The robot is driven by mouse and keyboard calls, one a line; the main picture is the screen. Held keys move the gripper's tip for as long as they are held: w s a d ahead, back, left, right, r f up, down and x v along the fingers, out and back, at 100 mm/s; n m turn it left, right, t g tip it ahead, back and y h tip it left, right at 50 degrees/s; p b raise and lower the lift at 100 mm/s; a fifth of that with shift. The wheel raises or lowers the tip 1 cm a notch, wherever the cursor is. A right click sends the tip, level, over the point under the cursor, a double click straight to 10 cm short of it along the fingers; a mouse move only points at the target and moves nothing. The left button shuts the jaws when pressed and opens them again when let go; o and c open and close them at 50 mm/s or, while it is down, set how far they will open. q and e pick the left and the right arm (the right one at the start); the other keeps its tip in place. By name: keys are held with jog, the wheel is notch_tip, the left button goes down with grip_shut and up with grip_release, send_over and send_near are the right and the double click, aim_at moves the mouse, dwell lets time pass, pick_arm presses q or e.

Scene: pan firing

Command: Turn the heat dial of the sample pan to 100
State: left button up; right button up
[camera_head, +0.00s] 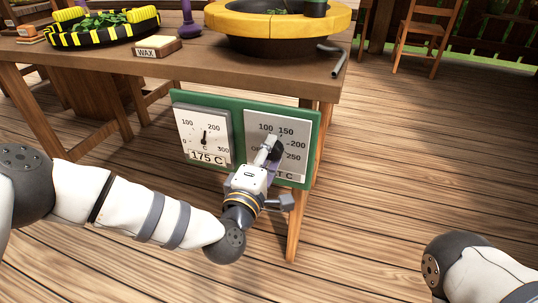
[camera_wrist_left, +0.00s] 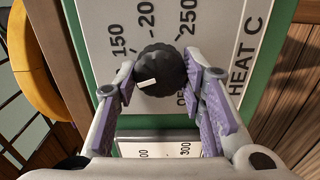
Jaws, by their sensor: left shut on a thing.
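The heat dial, a round black knob with a white mark, sits on a light plate lettered HEAT C; it shows in the head view (camera_head: 277,150) and the left wrist view (camera_wrist_left: 161,70). My left gripper (camera_head: 268,150) reaches it from below and is shut on it, one finger on each side, as the wrist view shows (camera_wrist_left: 163,82). The white mark points left and slightly down in the wrist view. The number on that side is hidden by a finger. My right gripper is out of view.
A gauge (camera_head: 203,137) reading 175 C is beside the dial on the green panel (camera_head: 235,101). The panel hangs at the front of the wooden table (camera_head: 185,66). A yellow-rimmed pan (camera_head: 240,23), a WAX block (camera_head: 158,46) and a grey rod (camera_head: 340,60) are above.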

pick_arm(q)
jog(key=shift+n, duration=0.6)
jog(key=shift+d, duration=0.1)
jog(key=o, duration=1.1)
jog(key=shift+o, duration=0.2)
jog(key=v, duration=1.2)
